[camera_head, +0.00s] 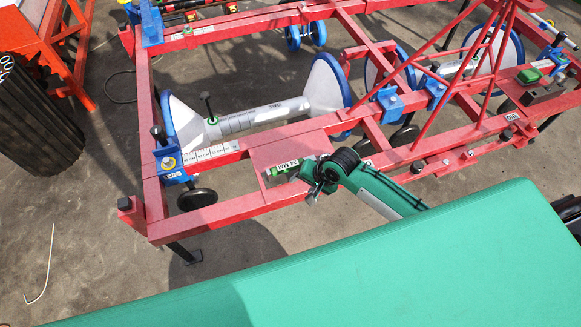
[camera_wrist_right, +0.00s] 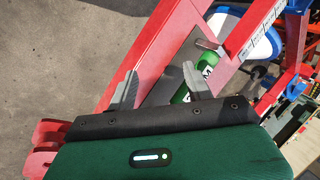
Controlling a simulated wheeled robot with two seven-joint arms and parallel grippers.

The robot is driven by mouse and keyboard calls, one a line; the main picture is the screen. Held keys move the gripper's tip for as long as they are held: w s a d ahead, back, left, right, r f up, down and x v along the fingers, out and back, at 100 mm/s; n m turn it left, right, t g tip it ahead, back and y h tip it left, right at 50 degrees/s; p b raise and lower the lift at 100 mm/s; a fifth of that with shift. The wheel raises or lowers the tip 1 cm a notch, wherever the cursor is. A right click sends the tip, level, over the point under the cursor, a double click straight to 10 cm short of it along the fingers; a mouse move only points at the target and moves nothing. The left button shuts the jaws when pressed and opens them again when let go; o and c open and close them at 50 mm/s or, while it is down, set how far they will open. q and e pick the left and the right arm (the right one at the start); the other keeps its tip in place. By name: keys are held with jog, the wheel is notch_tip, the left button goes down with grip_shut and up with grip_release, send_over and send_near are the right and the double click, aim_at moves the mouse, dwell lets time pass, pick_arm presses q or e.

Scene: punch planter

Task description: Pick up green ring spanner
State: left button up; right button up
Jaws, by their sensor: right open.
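The green ring spanner (camera_head: 284,168) lies on a red plate (camera_head: 268,155) of the red frame, with a white label on its green handle. Its green part also shows in the right wrist view (camera_wrist_right: 207,66), with a grey metal end above it. My right gripper (camera_head: 313,184) is just right of the spanner in the head view. In the right wrist view its two fingers (camera_wrist_right: 160,86) are spread apart, and the right finger covers part of the spanner. Nothing is visibly held. My left gripper is not in view.
Red frame beams (camera_head: 235,213) surround the plate. Behind it is a white roller with blue-rimmed cones (camera_head: 255,115). Blue clamps (camera_head: 168,160) and a black wheel (camera_head: 197,199) sit at left. Bare concrete floor (camera_head: 90,230) lies at the lower left.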

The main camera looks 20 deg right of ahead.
aim_at(294, 163)
jog(key=w+d+r+m+g+b, duration=0.1)
jog(key=w+d+r+m, duration=0.4)
jog(key=w+r+m, duration=0.3)
jog(key=shift+m+y, duration=0.4)
jog(key=shift+m, duration=0.2)
jog(key=x, duration=0.4)
jog(key=s+x, duration=0.1)
jog(key=x, duration=0.8)
jog(key=shift+s+a+f, duration=0.2)
jog(key=shift+s+a, duration=0.15)
jog(key=shift+a, duration=0.05)
grip_shut()
jog(key=shift+r, duration=0.15)
